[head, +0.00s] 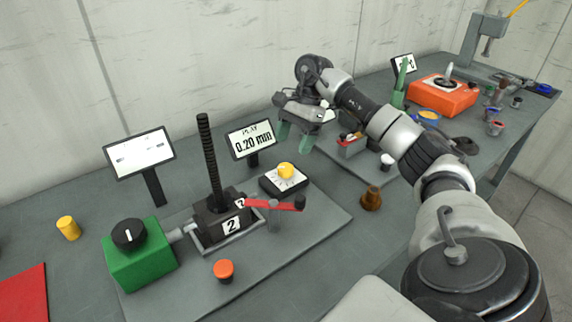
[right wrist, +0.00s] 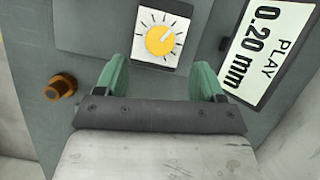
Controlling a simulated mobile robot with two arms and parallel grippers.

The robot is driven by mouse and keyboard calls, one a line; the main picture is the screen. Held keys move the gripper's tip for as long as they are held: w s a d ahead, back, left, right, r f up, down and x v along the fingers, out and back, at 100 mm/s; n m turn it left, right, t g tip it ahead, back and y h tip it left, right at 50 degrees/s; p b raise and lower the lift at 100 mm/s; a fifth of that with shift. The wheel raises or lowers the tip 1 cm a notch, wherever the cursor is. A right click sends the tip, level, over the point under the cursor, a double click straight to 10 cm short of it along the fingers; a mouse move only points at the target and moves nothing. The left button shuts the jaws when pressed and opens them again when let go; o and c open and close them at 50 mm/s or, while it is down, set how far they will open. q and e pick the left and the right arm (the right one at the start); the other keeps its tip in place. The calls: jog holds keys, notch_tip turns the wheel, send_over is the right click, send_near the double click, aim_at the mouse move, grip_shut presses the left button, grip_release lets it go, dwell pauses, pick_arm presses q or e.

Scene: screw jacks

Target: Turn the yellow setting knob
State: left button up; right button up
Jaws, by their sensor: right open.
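The yellow setting knob (head: 286,170) sits on a small dark box with a white scale face, right of the threaded screw. It also shows in the right wrist view (right wrist: 160,40), upper middle, with a pointer mark and scale ticks around it. My right gripper (head: 294,142) is above and behind the knob in the head view, apart from it. In the right wrist view its two green fingers (right wrist: 160,78) are spread, with nothing between them; the knob lies beyond their tips. My left gripper is not in view.
A display reading PLAY 0.20 mm (head: 252,138) stands close to the knob. A red lever (head: 275,205) and the black threaded screw (head: 208,150) are beside it. A green box (head: 140,256), an orange button (head: 223,270) and a brown piece (head: 371,198) stand around.

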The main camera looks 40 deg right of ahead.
aim_at(285, 167)
jog(key=x, duration=0.7)
jog(key=shift+p, duration=0.4)
jog(key=c, duration=0.9)
